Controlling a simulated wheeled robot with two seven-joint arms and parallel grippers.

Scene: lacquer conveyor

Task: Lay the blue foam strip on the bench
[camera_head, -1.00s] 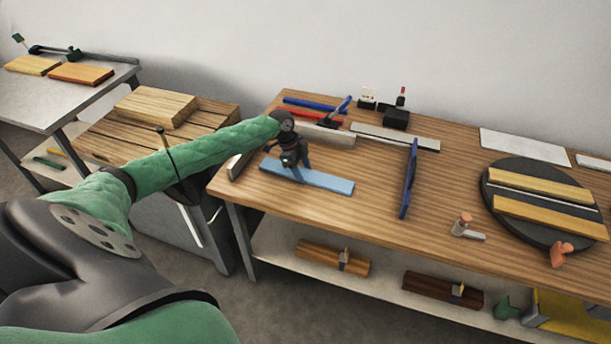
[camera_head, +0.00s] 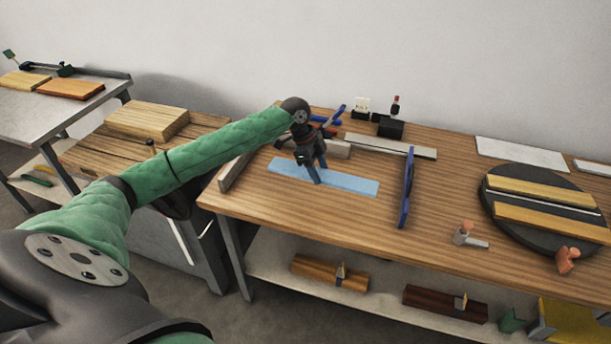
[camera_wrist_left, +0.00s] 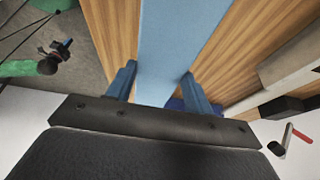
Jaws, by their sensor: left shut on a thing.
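The light blue foam strip (camera_head: 350,183) is over the left half of the wooden bench (camera_head: 345,218), running left to right and roughly level. My left gripper (camera_head: 319,180) reaches down to it from above and is shut on it near its middle. In the left wrist view the strip (camera_wrist_left: 180,35) passes between the two blue fingers of my left gripper (camera_wrist_left: 158,72). I cannot tell whether the strip's underside touches the bench. My right gripper is not in view.
Grey bars (camera_head: 390,146) and a black block (camera_head: 390,128) lie behind. A round dark turntable (camera_head: 500,220) with yellow strips is at the right.

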